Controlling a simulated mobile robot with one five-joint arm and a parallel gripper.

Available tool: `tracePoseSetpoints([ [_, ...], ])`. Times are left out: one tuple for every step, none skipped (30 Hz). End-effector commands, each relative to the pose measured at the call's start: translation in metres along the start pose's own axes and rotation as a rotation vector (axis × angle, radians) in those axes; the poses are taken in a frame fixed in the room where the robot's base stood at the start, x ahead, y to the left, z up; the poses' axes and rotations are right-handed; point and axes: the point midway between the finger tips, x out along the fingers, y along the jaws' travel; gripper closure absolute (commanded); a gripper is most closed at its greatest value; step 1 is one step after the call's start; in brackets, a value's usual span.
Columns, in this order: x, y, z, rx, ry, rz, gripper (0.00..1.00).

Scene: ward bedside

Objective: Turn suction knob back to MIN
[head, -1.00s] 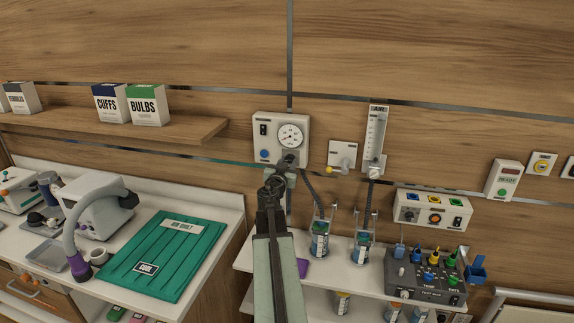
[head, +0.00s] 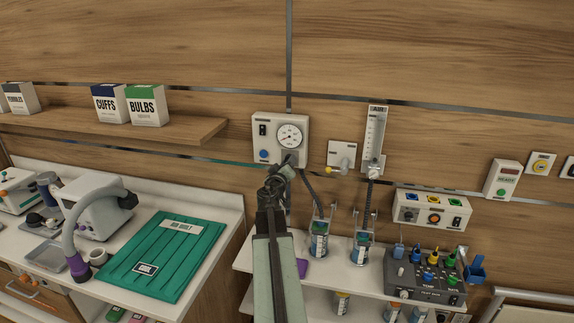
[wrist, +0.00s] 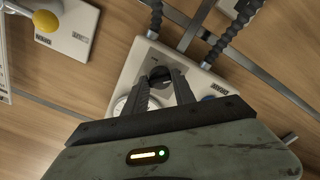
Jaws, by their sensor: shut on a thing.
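The suction unit (head: 268,131) is a pale wall box with a round gauge (head: 290,135), a black switch and a blue button. My gripper (head: 288,162) is at its lower right corner, at the end of my raised arm. In the wrist view, the fingers of my gripper (wrist: 161,86) are closed around the dark suction knob (wrist: 158,73) on the unit's face (wrist: 133,69). The knob is hidden behind my gripper in the head view. Its pointer and the MIN mark cannot be made out. The fingers partly cover the gauge in the wrist view.
A yellow-tipped wall outlet (head: 342,155) and an air flowmeter (head: 375,140) are close on the right. Dark hoses run down to canisters (head: 319,240) on the shelf below. A teal pad (head: 165,250) lies on the left counter.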

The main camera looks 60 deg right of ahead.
Motion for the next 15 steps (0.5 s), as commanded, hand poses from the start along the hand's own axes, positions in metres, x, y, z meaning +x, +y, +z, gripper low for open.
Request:
tracePoseSetpoints([
  [0.001, 0.0016, 0.0005, -0.019, -0.002, 0.003, 1.0],
  [0.001, 0.0016, 0.0005, -0.03, -0.002, 0.003, 1.0],
  [0.001, 0.0016, 0.0005, -0.042, -0.002, 0.003, 1.0],
  [0.001, 0.0016, 0.0005, -0.051, -0.002, 0.003, 1.0],
  [0.001, 0.0017, 0.0005, -0.058, -0.002, 0.003, 1.0],
  [0.0009, 0.0017, 0.0006, -0.066, -0.002, 0.003, 1.0],
  [0.0009, 0.0017, 0.0006, -0.071, -0.002, 0.003, 1.0],
  [0.0009, 0.0017, 0.0006, -0.075, -0.002, 0.003, 1.0],
  [0.0009, 0.0017, 0.0007, -0.08, -0.002, 0.003, 1.0],
  [0.0008, 0.0017, 0.0007, -0.083, -0.002, 0.003, 1.0],
  [0.0008, 0.0017, 0.0007, -0.085, -0.002, 0.003, 1.0],
  [0.0008, 0.0016, 0.0008, -0.087, -0.003, 0.003, 1.0],
  [0.0008, 0.0016, 0.0008, -0.087, -0.003, 0.003, 1.0],
  [0.0007, 0.0016, 0.0008, -0.088, -0.003, 0.003, 1.0],
  [0.0006, 0.0016, 0.0009, -0.088, -0.003, 0.004, 1.0],
])
